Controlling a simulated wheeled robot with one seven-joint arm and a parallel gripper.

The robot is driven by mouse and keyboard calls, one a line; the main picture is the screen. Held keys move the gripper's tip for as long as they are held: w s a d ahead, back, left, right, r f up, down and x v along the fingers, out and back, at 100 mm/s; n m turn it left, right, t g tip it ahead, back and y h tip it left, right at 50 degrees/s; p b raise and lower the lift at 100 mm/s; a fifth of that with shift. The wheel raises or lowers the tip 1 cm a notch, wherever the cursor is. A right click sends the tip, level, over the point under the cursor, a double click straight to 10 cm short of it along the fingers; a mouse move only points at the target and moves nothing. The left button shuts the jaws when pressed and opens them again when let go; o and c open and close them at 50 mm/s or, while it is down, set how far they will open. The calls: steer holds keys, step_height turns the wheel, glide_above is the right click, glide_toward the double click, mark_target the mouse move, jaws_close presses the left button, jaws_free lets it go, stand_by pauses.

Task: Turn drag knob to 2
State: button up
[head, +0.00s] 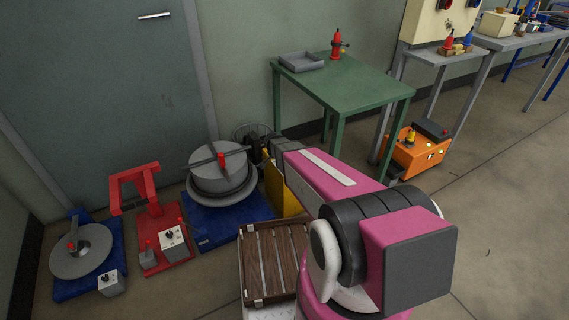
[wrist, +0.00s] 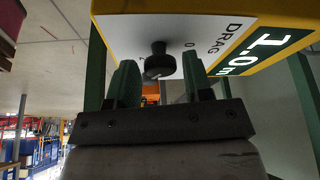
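The drag knob (wrist: 160,62) is black and sits on a white panel marked DRAG, on the underside of a yellow box (wrist: 270,22) as the wrist view shows it. A "0" is printed beside the knob; its pointer setting is not clear. My gripper (wrist: 160,78) is open, with one green finger on each side of the knob and gaps visible between. I cannot tell whether the fingertips reach fully around it. In the head view, the yellow box (head: 281,190) stands mostly hidden behind my pink arm, and my gripper is at its upper left.
A blue-based drum unit (head: 220,175) stands left of the yellow box, with a red stand (head: 150,220) and a disc unit (head: 82,250) further left. A green table (head: 350,85) is behind my arm. A wooden slatted crate (head: 272,260) is close in front.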

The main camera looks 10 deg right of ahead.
steer(key=shift+o, duration=0.5)
steer(key=v, duration=1)
steer(key=shift+r, duration=0.4)
steer(key=shift+s+a, duration=0.1)
steer(key=shift+a, duration=0.05)
steer(key=s+d+r+n+g+y, duration=0.1)
steer(key=s+d+r+n+y, duration=0.1)
steer(key=s+n, duration=0.3)
steer(key=s+d+r+n+g+y, duration=0.1)
steer(key=s+r+n, duration=0.4)
steer(key=s, duration=0.9)
steer(key=shift+d+n+y, duration=0.4)
steer(key=shift+d+n, duration=0.1)
steer(key=shift+n, duration=0.3)
